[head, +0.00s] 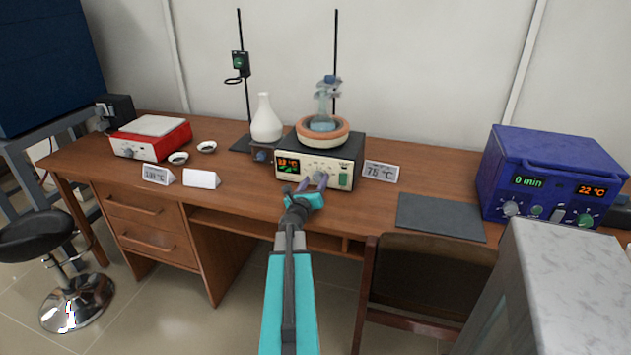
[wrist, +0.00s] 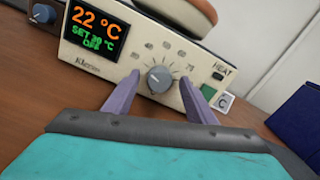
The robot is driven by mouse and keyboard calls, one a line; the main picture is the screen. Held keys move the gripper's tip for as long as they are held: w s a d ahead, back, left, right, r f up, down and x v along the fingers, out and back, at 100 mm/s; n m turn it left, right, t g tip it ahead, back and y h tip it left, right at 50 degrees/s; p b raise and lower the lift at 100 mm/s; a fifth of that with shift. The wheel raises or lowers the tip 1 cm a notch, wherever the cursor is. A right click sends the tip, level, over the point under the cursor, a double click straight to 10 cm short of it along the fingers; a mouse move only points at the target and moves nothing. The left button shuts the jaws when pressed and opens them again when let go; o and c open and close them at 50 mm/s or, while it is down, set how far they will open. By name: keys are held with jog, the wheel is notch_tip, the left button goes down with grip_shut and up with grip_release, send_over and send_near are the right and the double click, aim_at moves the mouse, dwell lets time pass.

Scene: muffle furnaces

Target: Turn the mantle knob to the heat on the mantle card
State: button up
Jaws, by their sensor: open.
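The heating mantle (head: 342,174) is a cream box with an orange-rimmed bowl holding a glass flask (head: 323,122). Its grey round knob (wrist: 160,79) sits mid-panel, right of a display (wrist: 95,28) reading 22 °C in orange, with a green set line and OFF below. A green HEAT switch (wrist: 209,90) is on the panel's right. The mantle card (head: 381,172) reads about 75 °C and stands right of the mantle; only its edge shows in the wrist view (wrist: 226,102). My gripper (wrist: 163,92) is open, its purple fingers either side of the knob, with visible gaps.
A red hotplate (head: 150,138), small dishes, another temperature card (head: 158,175) and a blank-looking card (head: 201,180) are on the left. A white flask (head: 265,118) stands behind. A grey mat (head: 440,217) and a blue furnace (head: 550,175) are right. A chair is in front.

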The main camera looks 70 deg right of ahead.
jog(key=shift+d, duration=0.45)
jog(key=c, duration=0.9)
jog(key=shift+a, duration=0.25)
jog(key=shift+c, duration=0.7)
jog(key=shift+d, duration=0.15)
